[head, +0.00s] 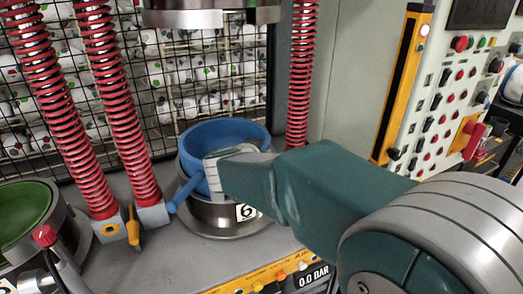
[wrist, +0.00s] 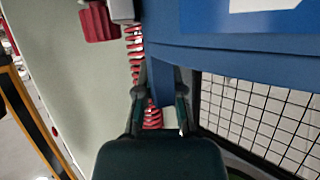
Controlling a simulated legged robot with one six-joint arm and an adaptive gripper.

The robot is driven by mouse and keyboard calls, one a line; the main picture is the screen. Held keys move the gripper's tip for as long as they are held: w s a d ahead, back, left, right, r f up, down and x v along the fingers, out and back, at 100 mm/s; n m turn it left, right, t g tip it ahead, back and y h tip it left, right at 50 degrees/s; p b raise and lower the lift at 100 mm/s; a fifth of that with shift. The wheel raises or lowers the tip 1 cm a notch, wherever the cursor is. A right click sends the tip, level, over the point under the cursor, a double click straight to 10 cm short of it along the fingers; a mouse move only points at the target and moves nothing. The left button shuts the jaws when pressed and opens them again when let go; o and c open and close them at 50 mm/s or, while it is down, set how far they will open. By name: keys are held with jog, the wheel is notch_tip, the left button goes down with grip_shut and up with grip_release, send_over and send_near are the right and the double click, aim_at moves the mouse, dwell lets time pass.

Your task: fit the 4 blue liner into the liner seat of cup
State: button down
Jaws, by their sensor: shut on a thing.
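The blue liner (head: 222,133) is a round bowl at the metal cup (head: 225,222) in the head view. The cup bears a white label with a 6. The liner's rim stands above the cup's rim; whether it touches the seat is hidden. A blue handle (head: 184,191) sticks out at its left front. My gripper (wrist: 163,88) is shut on a narrow blue part of the liner, which fills the upper right of the wrist view (wrist: 235,60). In the head view my arm covers the liner's right front, and the fingertips are hard to make out.
A metal press head (head: 210,15) hangs above. Red springs (head: 118,100) stand to the left and another (head: 300,70) behind on the right. A green-lined cup (head: 25,212) is at far left. Wire mesh lies behind; a control panel (head: 455,85) is at right.

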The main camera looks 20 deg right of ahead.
jog(key=shift+f, duration=1.4)
jog(key=shift+f, duration=0.25)
jog(key=c, duration=0.7)
grip_release()
jog(key=shift+f, duration=0.3)
jog(key=shift+s, duration=0.1)
jog(key=shift+s+a, duration=0.75)
jog(key=shift+s, duration=0.25)
jog(key=shift+s+a, duration=0.7)
jog(key=shift+s, duration=0.3)
jog(key=shift+s+a, duration=0.75)
jog(key=shift+s, duration=0.25)
jog(key=shift+r, duration=0.2)
